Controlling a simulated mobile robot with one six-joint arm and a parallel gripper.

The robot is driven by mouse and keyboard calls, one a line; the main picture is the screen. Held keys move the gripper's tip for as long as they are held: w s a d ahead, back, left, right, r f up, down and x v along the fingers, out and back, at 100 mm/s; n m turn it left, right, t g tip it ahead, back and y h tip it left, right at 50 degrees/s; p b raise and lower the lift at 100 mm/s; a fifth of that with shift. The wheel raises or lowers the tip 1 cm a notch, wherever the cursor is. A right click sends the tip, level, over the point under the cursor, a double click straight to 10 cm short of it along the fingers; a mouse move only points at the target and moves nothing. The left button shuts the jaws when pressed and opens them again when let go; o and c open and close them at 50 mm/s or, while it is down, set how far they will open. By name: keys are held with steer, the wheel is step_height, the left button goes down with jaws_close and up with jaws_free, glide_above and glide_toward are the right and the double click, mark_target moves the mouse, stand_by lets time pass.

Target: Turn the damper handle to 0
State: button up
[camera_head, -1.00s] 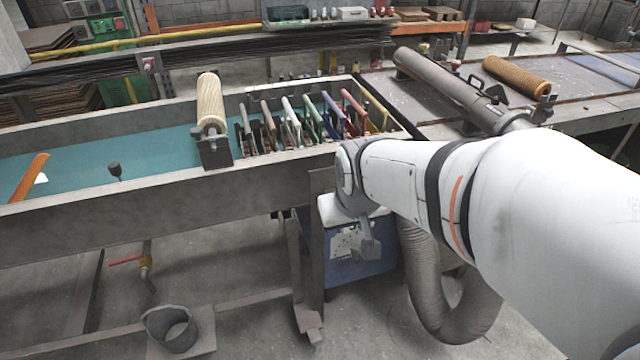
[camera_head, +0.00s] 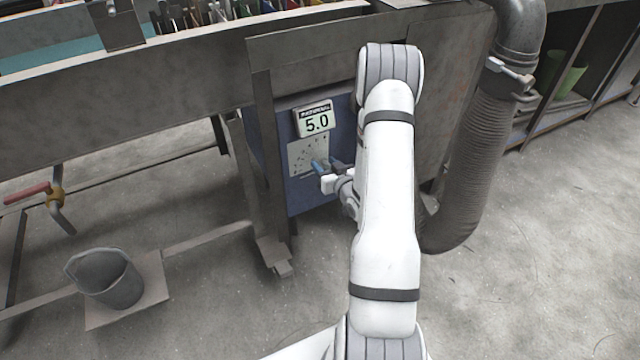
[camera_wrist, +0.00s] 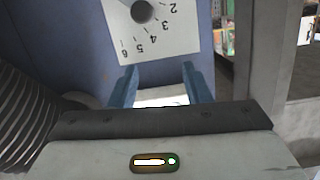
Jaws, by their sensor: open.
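A white dial plate (camera_head: 309,156) is on the front of a blue box (camera_head: 296,199) under the bench. In the wrist view the dial plate (camera_wrist: 178,35) shows numbers from 2 to 6 around a dark round knob (camera_wrist: 143,11), cut by the top edge. My gripper (camera_head: 328,166) is open at the plate's lower right. In the wrist view my blue fingers (camera_wrist: 161,78) stand apart below the knob. A bright white patch lies between them; I cannot tell what it is. Whether any handle is there is unclear.
A ribbed flexible duct (camera_head: 463,170) hangs right of my arm, with a metal clamp (camera_head: 509,78) above it. A metal bench leg (camera_head: 264,150) stands close left of the box. A grey bucket (camera_head: 104,278) is on the floor at left.

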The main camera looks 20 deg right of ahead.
step_height(320, 180, down, 7)
steer(key=s+d+m+t+b, duration=0.1)
steer(key=s+t+b, duration=0.1)
steer(key=w+b, duration=0.1)
steer(key=w, duration=0.2)
steer(key=w+b, duration=0.1)
steer(key=w, duration=0.3)
steer(key=shift+a+r, duration=0.15)
steer(key=shift+r, duration=0.05)
steer(key=shift+c, duration=0.3)
jaws_close()
